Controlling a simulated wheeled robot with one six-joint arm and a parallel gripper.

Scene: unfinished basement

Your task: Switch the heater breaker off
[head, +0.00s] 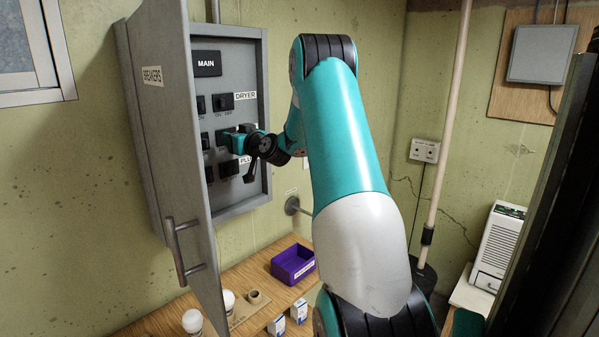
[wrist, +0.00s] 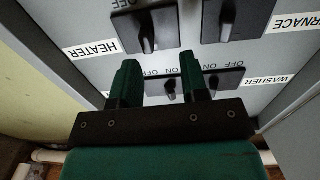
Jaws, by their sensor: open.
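The heater breaker (wrist: 146,32) is a black switch with a protruding lever in the wrist view, its upside-down HEATER label (wrist: 91,47) to the left. OFF is printed above it; which side its lever leans to I cannot tell. My gripper (wrist: 159,60) is open, with its two green fingers apart and nothing visible between them. The heater lever shows just beyond the gap between the fingertips, and I see no clear contact. In the head view my gripper (head: 232,140) is at the panel's middle row, largely hiding the heater breaker.
The grey breaker panel (head: 263,100) has its door (head: 178,120) swung open on the left. The dryer breaker (head: 222,102) is above and another breaker (head: 229,168) below. The furnace breaker (wrist: 230,20) and washer breaker (wrist: 222,80) are close by. A purple bin (head: 293,264) sits on the bench below.

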